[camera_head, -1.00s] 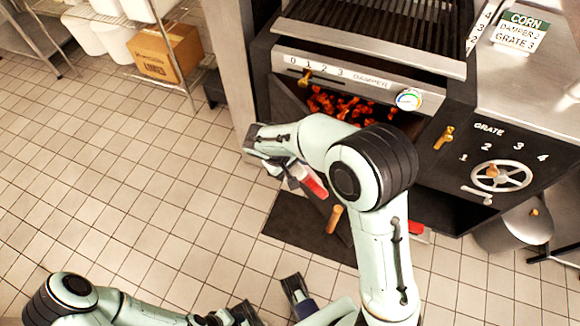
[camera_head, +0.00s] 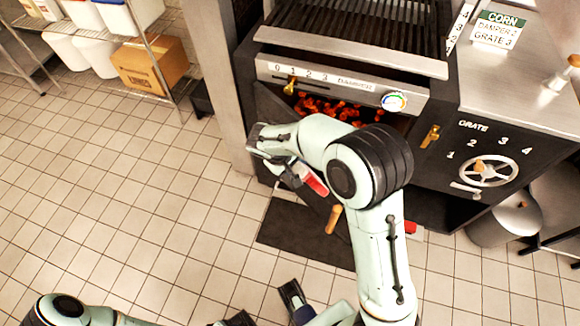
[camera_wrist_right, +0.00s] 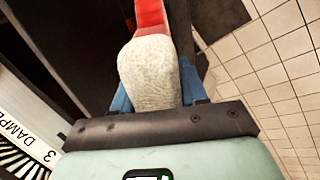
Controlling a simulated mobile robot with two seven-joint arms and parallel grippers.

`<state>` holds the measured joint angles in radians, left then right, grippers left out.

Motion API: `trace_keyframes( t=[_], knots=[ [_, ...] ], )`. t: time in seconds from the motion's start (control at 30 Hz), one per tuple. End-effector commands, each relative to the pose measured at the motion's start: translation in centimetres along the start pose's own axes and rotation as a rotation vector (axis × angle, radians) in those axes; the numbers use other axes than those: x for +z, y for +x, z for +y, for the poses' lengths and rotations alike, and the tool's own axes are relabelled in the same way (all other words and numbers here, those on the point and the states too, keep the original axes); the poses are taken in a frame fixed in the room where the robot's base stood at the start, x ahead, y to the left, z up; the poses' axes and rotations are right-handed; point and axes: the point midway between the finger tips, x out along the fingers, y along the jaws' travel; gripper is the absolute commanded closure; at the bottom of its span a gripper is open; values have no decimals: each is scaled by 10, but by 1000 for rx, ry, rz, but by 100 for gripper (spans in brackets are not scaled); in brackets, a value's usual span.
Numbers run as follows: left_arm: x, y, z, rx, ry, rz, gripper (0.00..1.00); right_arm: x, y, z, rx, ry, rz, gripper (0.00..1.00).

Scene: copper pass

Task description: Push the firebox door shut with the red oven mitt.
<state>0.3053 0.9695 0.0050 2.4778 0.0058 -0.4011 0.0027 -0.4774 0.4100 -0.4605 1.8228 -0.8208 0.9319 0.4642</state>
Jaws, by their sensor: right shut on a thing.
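The firebox door (camera_head: 273,106) is a dark panel that stands open in front of the firebox, where orange coals (camera_head: 330,108) glow. Its wooden handle (camera_head: 333,218) shows below my right gripper. My right gripper (camera_head: 304,177) is shut on the red oven mitt (camera_head: 315,182), beside the door. Whether the mitt touches the door is unclear. In the right wrist view, the mitt's pale cuff (camera_wrist_right: 150,72) sits between blue fingers, with its red part beyond. My left arm lies low at the picture's bottom edge; its gripper (camera_head: 297,303) is partly cut off and its jaw state is unclear.
The grill's damper panel (camera_head: 340,83) is above the firebox. A grate wheel (camera_head: 482,171) and a metal bin (camera_head: 505,218) are at right. A dark mat (camera_head: 300,240) lies below the door. A wire shelf with a cardboard box (camera_head: 150,65) stands upper left. The tiled floor at left is clear.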

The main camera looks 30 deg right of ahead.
Motion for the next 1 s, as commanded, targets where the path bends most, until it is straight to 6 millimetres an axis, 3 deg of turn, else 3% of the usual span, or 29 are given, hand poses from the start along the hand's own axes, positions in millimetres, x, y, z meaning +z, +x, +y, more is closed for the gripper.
trace_keyframes(
  t=[0.2,0.67,1.0],
  knots=[
    [0,0,0,0,0,0,57,0,5,10,1,2,-1,100],
    [0,0,0,0,0,0,57,0,6,13,0,1,0,100],
    [0,-2,1,0,0,1,57,-2,15,32,1,3,0,100]
  ],
)
